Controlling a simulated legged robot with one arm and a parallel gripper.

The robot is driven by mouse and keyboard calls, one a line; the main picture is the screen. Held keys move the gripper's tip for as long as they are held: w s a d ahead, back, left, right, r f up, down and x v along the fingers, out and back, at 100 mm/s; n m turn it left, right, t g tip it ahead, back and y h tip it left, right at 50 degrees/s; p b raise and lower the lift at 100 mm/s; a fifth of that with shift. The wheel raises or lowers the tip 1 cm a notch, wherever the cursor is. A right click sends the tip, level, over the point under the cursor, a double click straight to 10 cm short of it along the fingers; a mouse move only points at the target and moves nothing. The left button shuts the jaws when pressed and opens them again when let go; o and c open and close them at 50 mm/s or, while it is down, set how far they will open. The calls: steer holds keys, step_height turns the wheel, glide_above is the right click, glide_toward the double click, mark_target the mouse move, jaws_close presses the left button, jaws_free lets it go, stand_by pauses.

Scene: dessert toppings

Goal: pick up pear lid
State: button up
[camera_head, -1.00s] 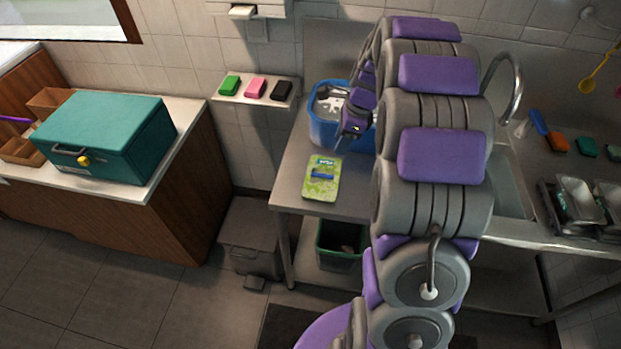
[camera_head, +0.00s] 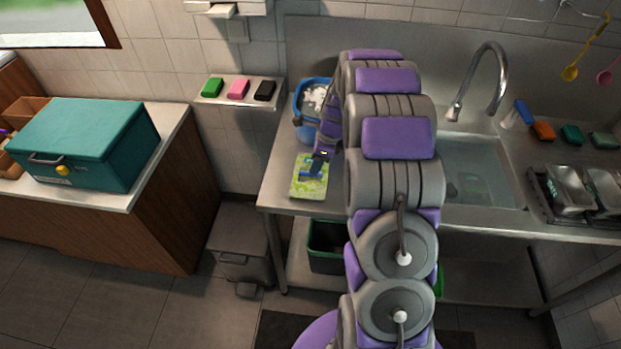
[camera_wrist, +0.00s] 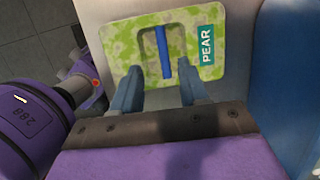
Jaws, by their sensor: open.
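The pear lid (camera_wrist: 120,46) is a flat green-and-white patterned plate with a blue bar handle and a teal PEAR label. In the head view it lies flat on the steel counter, and this pear lid (camera_head: 298,188) is partly covered by my gripper. My gripper (camera_wrist: 162,88) is open, with its two blue-grey fingertips over the near part of the lid, one on each side of the line of the handle (camera_wrist: 163,52). The handle is not between closed fingers. Whether the fingertips touch the lid cannot be told.
A blue tub (camera_head: 301,128) with white contents stands just behind the lid, and close on the right in the wrist view. The steel counter's (camera_head: 273,196) front edge is near. A sink (camera_head: 480,182) lies to the right. A dark bin (camera_head: 325,262) stands below.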

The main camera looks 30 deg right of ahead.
mark_target(311, 176)
steer(key=x, duration=0.2)
steer(key=b+x, duration=0.2)
steer(key=x, duration=0.1)
steer(key=shift+w+d+f, duration=0.1)
steer(key=shift+w+f, duration=0.2)
steer(key=shift+f, duration=0.05)
steer(key=shift+r, duration=0.1)
steer(key=shift+c, duration=0.2)
jaws_close()
